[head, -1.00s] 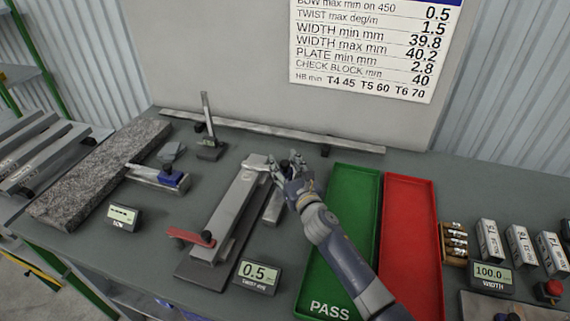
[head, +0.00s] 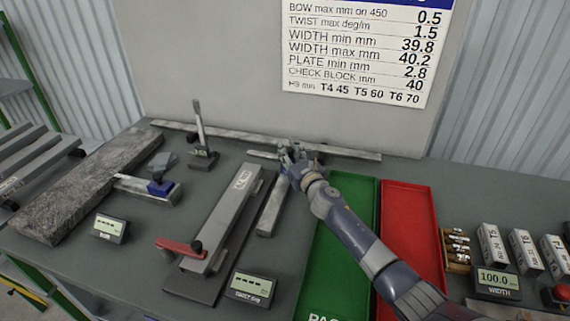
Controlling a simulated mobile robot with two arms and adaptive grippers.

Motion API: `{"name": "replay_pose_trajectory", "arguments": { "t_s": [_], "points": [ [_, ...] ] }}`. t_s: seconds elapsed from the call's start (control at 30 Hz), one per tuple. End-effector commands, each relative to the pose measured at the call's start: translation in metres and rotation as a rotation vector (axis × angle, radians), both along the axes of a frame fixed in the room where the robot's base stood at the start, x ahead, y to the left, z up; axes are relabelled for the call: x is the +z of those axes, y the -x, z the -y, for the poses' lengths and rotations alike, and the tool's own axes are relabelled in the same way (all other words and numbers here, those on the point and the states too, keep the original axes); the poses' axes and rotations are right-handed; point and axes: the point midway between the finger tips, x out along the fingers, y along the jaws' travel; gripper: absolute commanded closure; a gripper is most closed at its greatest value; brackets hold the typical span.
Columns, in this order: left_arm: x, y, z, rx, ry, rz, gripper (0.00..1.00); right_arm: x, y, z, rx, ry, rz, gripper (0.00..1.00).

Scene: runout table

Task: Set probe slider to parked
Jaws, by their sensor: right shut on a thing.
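My right gripper (head: 292,163) is shut at the far end of the twist fixture (head: 190,290). A pale flat arm (head: 263,154), apparently part of the probe slider, sticks out to the left of its fingers; the fingers hide the rest. A grey steel bar (head: 228,215) lies lengthwise on the fixture, and the pale arm is just beyond its far end, apparently clear of it. A red lever (head: 180,248) with a black knob lies across the bar's near end. The twist display (head: 250,289) shows dashes. My left gripper is not in view.
A green tray (head: 345,240) and a red tray (head: 405,240) lie right of the fixture, the green one partly under my right arm. A granite block (head: 85,190) and the bow display (head: 110,228) are at the left. A gauge stand (head: 202,152) stands behind.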

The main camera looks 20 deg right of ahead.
Motion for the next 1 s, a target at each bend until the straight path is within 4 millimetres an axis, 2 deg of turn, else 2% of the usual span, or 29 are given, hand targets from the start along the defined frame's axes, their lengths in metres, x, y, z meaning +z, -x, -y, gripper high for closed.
{"name": "replay_pose_trajectory", "arguments": {
  "t_s": [0.33, 0.37, 0.43, 0.47, 0.83, 1.0],
  "points": [
    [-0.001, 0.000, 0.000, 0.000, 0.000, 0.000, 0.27, 0.000, -0.003, 0.004, -0.006, -0.001, -0.001, 1.00],
    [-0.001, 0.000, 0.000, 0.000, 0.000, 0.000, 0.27, 0.001, -0.003, 0.004, -0.006, -0.001, -0.001, 0.73],
    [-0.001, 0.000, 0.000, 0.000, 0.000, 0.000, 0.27, 0.001, -0.003, 0.004, -0.006, 0.000, -0.001, 0.57],
    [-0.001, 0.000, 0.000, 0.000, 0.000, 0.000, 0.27, 0.001, -0.003, 0.004, -0.005, 0.000, -0.001, 0.56],
    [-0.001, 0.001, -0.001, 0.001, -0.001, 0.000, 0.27, 0.000, -0.001, 0.003, -0.003, 0.000, -0.001, 0.56],
    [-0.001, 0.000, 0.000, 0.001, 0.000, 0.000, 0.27, -0.001, 0.011, 0.006, -0.004, 0.005, -0.002, 0.56]
  ]
}}
